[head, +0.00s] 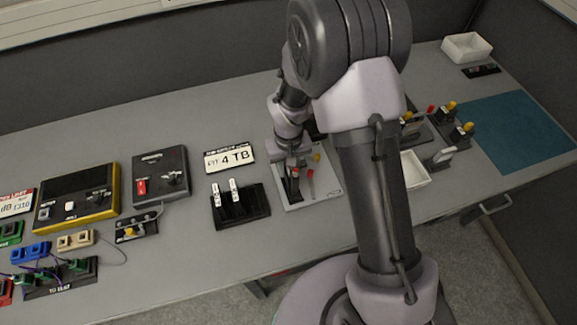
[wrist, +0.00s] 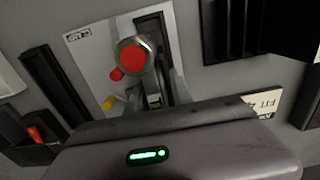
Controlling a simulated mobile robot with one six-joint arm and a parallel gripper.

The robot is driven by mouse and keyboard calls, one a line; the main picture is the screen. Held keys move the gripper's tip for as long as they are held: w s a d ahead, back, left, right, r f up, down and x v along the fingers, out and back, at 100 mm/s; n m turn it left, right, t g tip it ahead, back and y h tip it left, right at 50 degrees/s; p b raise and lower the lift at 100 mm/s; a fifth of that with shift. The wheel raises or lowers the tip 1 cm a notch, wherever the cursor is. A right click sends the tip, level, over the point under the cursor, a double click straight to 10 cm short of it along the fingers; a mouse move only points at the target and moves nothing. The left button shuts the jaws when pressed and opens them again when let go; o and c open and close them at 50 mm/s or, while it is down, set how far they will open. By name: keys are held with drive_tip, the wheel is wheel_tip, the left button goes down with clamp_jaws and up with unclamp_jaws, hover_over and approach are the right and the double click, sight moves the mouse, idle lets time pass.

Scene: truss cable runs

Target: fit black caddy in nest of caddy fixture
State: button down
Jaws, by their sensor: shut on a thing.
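The caddy fixture (head: 325,192) is a pale plate on the bench with a red-knobbed part and a yellow-tipped part; it also shows in the wrist view (wrist: 88,45). My gripper (head: 291,166) points down over the plate and is shut on a narrow dark piece, apparently the black caddy (head: 291,187), which looks upright. In the wrist view a dark slot-like shape, apparently the nest (wrist: 150,25), lies behind the large red knob (wrist: 132,57). My wrist housing and the knob hide much of the caddy. I cannot tell whether it is seated.
A black rack (head: 255,208) with two white-fronted units stands left of the fixture. A sign (head: 230,158) lies behind it. A white bin (head: 412,170) and several clamps (head: 440,157) are to the right. A blue mat (head: 515,135) at far right is clear.

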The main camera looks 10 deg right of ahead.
drive_tip(key=c, duration=1)
unclamp_jaws()
drive_tip(key=shift+c, duration=0.2)
drive_tip(key=shift+o, duration=0.9)
drive_tip(key=shift+r, duration=0.1)
wheel_tip(320, 180, up, 3)
drive_tip(key=shift+d+p, duration=0.1)
drive_tip(key=shift+p, duration=1.05)
wheel_tip(320, 180, up, 4)
drive_tip(key=p, duration=0.3)
drive_tip(key=shift+r, duration=0.25)
